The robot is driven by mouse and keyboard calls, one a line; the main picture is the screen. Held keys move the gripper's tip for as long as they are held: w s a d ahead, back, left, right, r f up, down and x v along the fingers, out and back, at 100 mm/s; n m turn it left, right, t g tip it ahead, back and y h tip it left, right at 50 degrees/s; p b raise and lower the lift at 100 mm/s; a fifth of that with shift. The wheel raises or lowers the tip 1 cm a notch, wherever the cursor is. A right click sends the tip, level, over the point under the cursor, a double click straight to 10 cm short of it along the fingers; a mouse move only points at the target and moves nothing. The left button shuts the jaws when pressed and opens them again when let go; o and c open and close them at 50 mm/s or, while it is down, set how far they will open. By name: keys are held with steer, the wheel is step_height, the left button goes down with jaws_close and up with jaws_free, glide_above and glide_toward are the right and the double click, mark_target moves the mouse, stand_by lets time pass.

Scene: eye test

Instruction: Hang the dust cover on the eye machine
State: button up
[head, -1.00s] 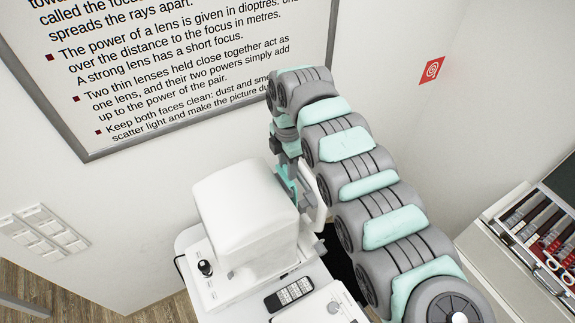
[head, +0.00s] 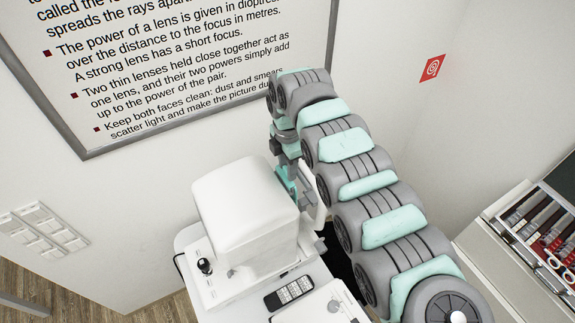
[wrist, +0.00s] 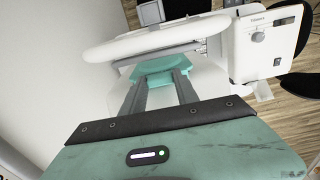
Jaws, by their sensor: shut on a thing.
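The eye machine (head: 210,290) is a white device with a black knob on its base, standing on a white table in the head view. A white, soft-cornered box shape, which looks like the dust cover (head: 245,203), sits over its upper part. My gripper (head: 290,178) is at its right side, partly hidden by my arm. In the wrist view, my gripper (wrist: 160,78) is shut on a teal piece (wrist: 160,68), which seems to be a tab of the cover. A rounded white edge (wrist: 155,40) lies just beyond it. I cannot tell how far down the cover sits.
A dark remote (head: 289,293) and a white pad (head: 322,304) lie in front of the machine. A poster (head: 180,70) hangs on the wall behind. A case of lenses (head: 540,235) stands at the right. A wall switch panel (head: 42,230) is at the left.

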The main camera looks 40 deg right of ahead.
steer(key=o, duration=1.1)
step_height(320, 180, up, 11)
steer(key=b, duration=0.3)
steer(key=shift+f, duration=0.1)
